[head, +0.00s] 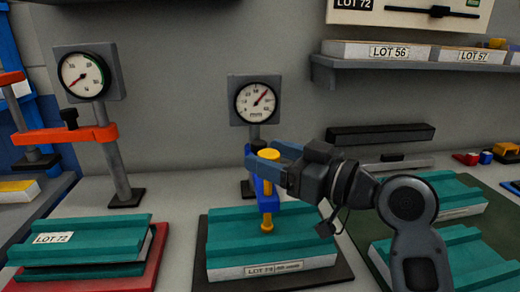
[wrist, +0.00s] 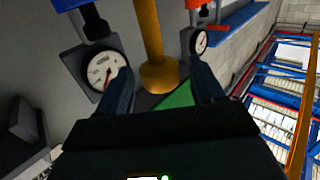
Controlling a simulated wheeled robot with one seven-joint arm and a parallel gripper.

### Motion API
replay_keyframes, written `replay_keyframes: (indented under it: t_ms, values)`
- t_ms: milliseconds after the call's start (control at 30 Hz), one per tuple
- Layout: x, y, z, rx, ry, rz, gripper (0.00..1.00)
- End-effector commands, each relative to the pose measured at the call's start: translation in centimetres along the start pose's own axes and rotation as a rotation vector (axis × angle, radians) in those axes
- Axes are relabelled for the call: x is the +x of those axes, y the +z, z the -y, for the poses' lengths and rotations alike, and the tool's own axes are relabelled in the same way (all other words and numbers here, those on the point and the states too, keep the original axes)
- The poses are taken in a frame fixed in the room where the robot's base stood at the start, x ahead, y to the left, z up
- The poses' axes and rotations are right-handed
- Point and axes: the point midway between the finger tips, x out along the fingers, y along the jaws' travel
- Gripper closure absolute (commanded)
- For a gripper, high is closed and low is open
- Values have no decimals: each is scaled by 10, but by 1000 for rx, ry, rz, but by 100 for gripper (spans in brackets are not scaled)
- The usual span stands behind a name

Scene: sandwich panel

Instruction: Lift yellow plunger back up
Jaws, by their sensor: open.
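The yellow plunger (head: 267,225) stands upright through the blue bracket of the middle gauge stand. Its lower end is at the teal ridged panel (head: 225,236), labelled LOT 74 or similar; I cannot tell whether it presses on it. Its round yellow top shows above the bracket. My gripper (head: 266,160) is open at the top of the plunger, its two blue fingers reaching in from the right. In the wrist view, which looks upside down, the plunger's yellow rod and round end (wrist: 159,76) appear between the spread fingers. I cannot tell whether either finger touches it.
A dial gauge (head: 257,101) tops the middle stand close behind my fingers. An orange-armed gauge stand (head: 66,134) and a LOT 72 panel (head: 85,240) are at left. More teal panels (head: 455,255) lie at right. A shelf (head: 400,66) with labelled boxes is above right.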

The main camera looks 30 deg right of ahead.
Motion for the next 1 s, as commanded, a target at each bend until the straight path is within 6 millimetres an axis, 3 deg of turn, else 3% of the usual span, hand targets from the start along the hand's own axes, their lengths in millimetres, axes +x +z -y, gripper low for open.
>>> replay_keyframes:
  t_ms: [200,567,1000]
  values:
    - [24,-1,1,1,-2,0,33]
    - [28,0,0,0,-1,0,34]
    - [28,0,0,0,0,0,76]
